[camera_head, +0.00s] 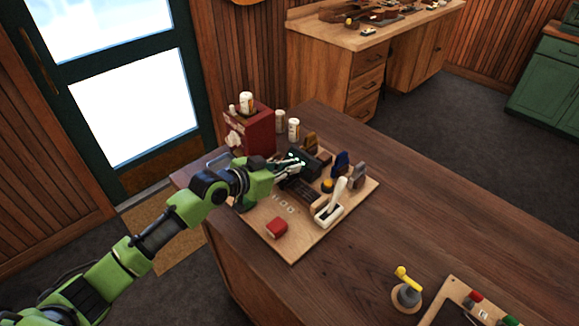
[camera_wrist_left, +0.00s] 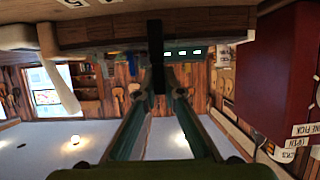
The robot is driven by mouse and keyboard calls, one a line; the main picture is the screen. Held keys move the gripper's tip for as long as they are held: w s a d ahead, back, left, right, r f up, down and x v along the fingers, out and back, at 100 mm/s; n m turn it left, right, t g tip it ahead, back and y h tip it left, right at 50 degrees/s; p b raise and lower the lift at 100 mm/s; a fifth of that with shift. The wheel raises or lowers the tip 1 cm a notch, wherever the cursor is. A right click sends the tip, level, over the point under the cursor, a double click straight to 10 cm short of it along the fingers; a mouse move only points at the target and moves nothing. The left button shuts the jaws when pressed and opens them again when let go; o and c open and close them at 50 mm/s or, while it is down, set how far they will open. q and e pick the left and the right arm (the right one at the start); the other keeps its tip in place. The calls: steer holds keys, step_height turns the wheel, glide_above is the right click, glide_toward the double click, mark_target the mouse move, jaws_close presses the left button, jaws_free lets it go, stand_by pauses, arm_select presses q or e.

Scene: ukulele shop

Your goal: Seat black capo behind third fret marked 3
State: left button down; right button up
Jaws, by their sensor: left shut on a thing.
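My left gripper (camera_head: 297,164) reaches from the left over the wooden board (camera_head: 259,221) on the workbench. In the left wrist view its fingertips (camera_wrist_left: 158,84) are closed on a dark upright piece, which looks like the black capo (camera_wrist_left: 155,48). In the head view the gripper and dark parts around it blend, so the capo's outline is unclear. A dark fretted neck (camera_head: 302,190) lies on the board just below the gripper. Small white marker tiles (camera_head: 283,204) lie beside it; their numbers are too small to read. Whether the capo touches the neck cannot be told. My right gripper is not in view.
A red box (camera_head: 250,132) and white bottles (camera_head: 293,129) stand behind the board. On the board are a blue upright piece (camera_head: 341,162), a white-handled tool (camera_head: 334,204) and a red block (camera_head: 277,228). A yellow-topped stand (camera_head: 406,290) is at lower right.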

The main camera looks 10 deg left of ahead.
arm_select(q)
steer(key=shift+f+b, duration=0.55)
steer(key=shift+f, duration=0.05)
stand_by(0.3)
steer(key=c, duration=2.4)
jaws_free()
steer(key=shift+c, duration=0.2)
steer(key=shift+p+v, duration=0.7)
steer(key=shift+v, duration=0.15)
steer(key=p+v, duration=0.5)
steer(key=v, duration=0.4)
steer(key=shift+s, duration=0.15)
steer(key=shift+a, duration=0.15)
